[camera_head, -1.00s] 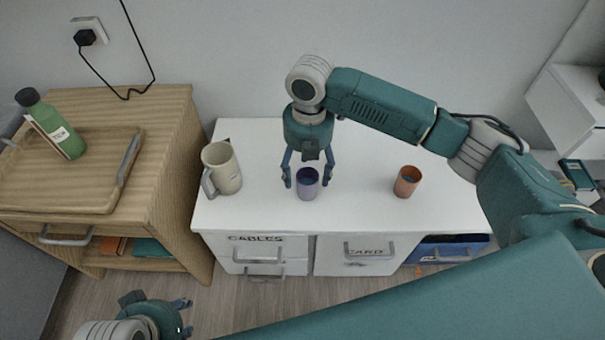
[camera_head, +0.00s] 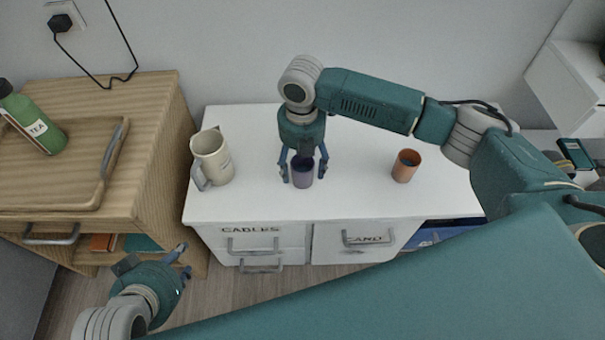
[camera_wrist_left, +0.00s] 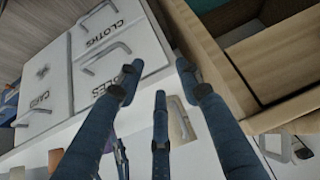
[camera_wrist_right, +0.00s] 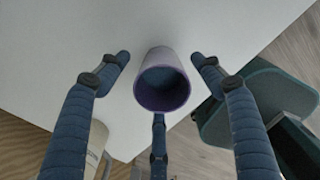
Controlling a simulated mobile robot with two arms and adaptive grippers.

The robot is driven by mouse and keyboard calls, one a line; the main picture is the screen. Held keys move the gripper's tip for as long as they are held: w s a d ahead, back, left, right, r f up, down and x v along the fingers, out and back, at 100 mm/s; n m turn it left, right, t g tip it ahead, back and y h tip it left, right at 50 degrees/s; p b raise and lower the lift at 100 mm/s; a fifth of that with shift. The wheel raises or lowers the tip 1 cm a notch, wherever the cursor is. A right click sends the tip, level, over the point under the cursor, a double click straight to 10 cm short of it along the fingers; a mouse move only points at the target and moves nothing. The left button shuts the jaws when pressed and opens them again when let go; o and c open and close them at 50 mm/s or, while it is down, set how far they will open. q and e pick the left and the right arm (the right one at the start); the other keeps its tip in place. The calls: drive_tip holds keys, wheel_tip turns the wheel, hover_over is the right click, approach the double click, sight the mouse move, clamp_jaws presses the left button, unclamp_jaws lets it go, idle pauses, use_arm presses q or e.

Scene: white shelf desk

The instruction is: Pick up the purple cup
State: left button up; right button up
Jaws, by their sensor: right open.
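In the right wrist view gaps show between the right fingers (camera_wrist_right: 157,62) and the cup. My left gripper (camera_head: 183,257) is low in front of the desk, away from the cup. Its fingers (camera_wrist_left: 160,80) are spread and empty.
A beige mug (camera_head: 214,160) stands to the left of the cup and an orange cup (camera_head: 405,166) to the right. A wooden cabinet (camera_head: 155,140) with a tray (camera_head: 112,160) and green bottle (camera_head: 38,125) is at the left. The desk between the cups is clear.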

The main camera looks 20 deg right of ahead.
wheel_tip(320, 180, down, 3)
drive_tip(key=shift+s+f+b, duration=0.1)
drive_tip(key=shift+f+b, duration=0.1)
drive_tip(key=shift+b, duration=0.35)
use_arm(q)
drive_tip(key=w+d+r+t+h, duration=0.1)
drive_tip(key=w+d+r+t, duration=0.1)
drive_tip(key=w+r, duration=0.3)
drive_tip(key=shift+w+d+t, duration=0.15)
drive_tip(key=shift+w+t, duration=0.5)
drive_tip(key=shift+t, duration=0.15)
use_arm(e)
drive_tip(key=shift+c, duration=0.2)
drive_tip(key=c, duration=1.3)
drive_tip(key=shift+c, duration=0.5)
drive_tip(key=shift+r, duration=0.2)
